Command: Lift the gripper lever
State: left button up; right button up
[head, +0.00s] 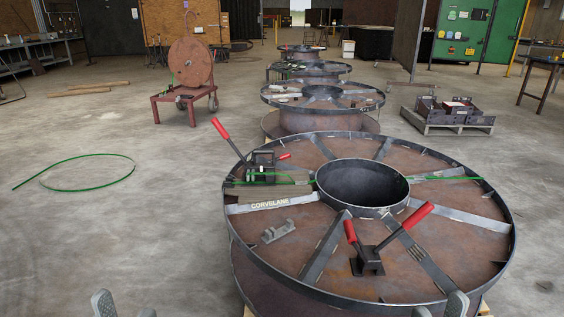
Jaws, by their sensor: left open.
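A large steel reel (328,279) lies flat in front of me. On its left rim sits a dark strapping tool (262,160). It has a long red-handled lever (221,130) tilted up to the left and a short red handle (285,156) at its right. On the reel's front right stands a second dark tool (367,263) with two raised red-handled levers (417,215). I cannot tell which lever is the gripper lever. My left gripper (125,307) is open and empty at the bottom left, off the reel. My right gripper (439,308) is open at the reel's front edge, touching nothing visible.
A green strap (445,178) crosses the reel, and green strap loops on the floor (90,190) at left. A grey metal piece (278,232) lies on the reel. More reels (322,93) stand behind. A red strap cart (190,78) stands back left. The left floor is mostly clear.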

aim_at(287, 156)
jog(key=i+j+u, duration=0.4)
jog(key=j, duration=0.3)
jog(key=i+j+u, duration=0.35)
jog(key=j, duration=0.35)
jog(key=i+j+u, duration=0.4)
jog(key=j, duration=0.15)
jog(key=i+z, duration=0.25)
jog(key=i, duration=0.25)
jog(key=i+j+z, duration=0.2)
jog(key=i, duration=0.3)
jog(key=i+j+z, duration=0.25)
jog(key=i, duration=0.3)
jog(key=i+z, duration=0.4)
jog(key=i+j+z, duration=0.1)
jog(key=i+z, duration=0.3)
jog(key=i+j+z, duration=0.25)
jog(key=i+z, duration=0.15)
jog(key=i, duration=0.15)
jog(key=i+l+z, duration=0.1)
jog(key=z, duration=0.35)
jog(key=i+z, duration=0.15)
jog(key=z, duration=0.35)
jog(key=i+z, duration=0.15)
jog(key=z, duration=0.3)
jog(key=i+z, duration=0.15)
jog(key=z, duration=0.3)
jog(key=i+z, duration=0.2)
jog(key=z, duration=0.15)
